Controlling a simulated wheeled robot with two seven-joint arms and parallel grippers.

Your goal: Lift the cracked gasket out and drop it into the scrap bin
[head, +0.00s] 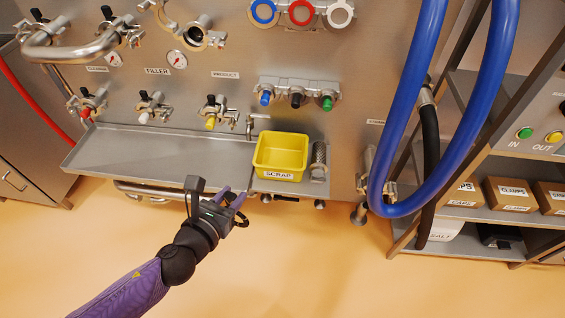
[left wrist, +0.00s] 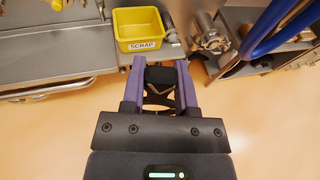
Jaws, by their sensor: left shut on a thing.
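The yellow scrap bin (head: 280,170), labelled SCRAP, stands at the right end of the steel shelf, and its open top faces up. It also shows in the left wrist view (left wrist: 124,36), beyond my fingertips and a little to the left. My left gripper (head: 232,200) is in front of the shelf's edge, over the floor, below and left of the bin. Its purple fingers are shut on a dark, ring-like thing (left wrist: 160,74), which looks like the gasket. Any crack in it is too small to tell. The gripper and the bin are apart. My right gripper is not in view.
A steel tray shelf (head: 170,150) runs left of the bin under a panel of valves. A metal mesh cylinder (head: 319,160) stands close to the bin's right. A thick blue hose (head: 418,120) hangs farther right, before shelves of boxes. Blue, red and white rings (head: 301,12) hang above.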

